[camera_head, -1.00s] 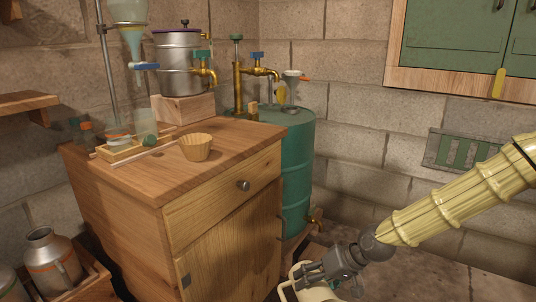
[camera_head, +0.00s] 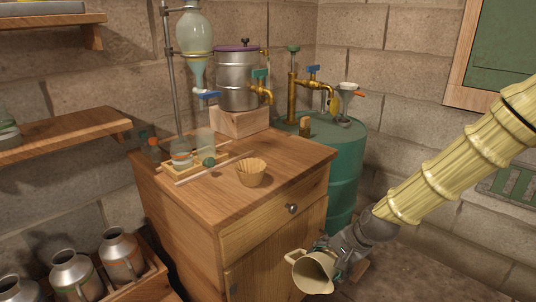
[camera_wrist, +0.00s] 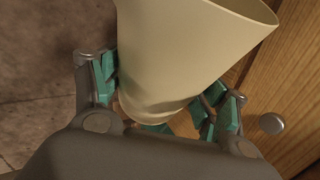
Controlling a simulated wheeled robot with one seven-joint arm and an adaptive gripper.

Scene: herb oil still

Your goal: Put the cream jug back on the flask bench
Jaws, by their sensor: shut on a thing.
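The cream jug (camera_head: 316,272) is held in my gripper (camera_head: 342,262), in front of the wooden cabinet and below its top. It is tilted, with its open mouth and its handle facing left in the head view. In the wrist view the jug (camera_wrist: 185,50) fills the space between the teal finger pads of my gripper (camera_wrist: 160,95), which are shut on its body. The flask bench seems to be the wooden cabinet (camera_head: 295,160) with glassware on its top; the front right part of that top is bare.
On the cabinet stand a fluted wooden bowl (camera_head: 251,173), a small rack (camera_head: 190,165) with glass vessels, and a steel pot (camera_head: 240,82) on a block. A green drum (camera_head: 348,170) stands behind it. Metal cans (camera_head: 120,255) sit in a crate at lower left. A drawer knob (camera_head: 292,208) sticks out near the jug.

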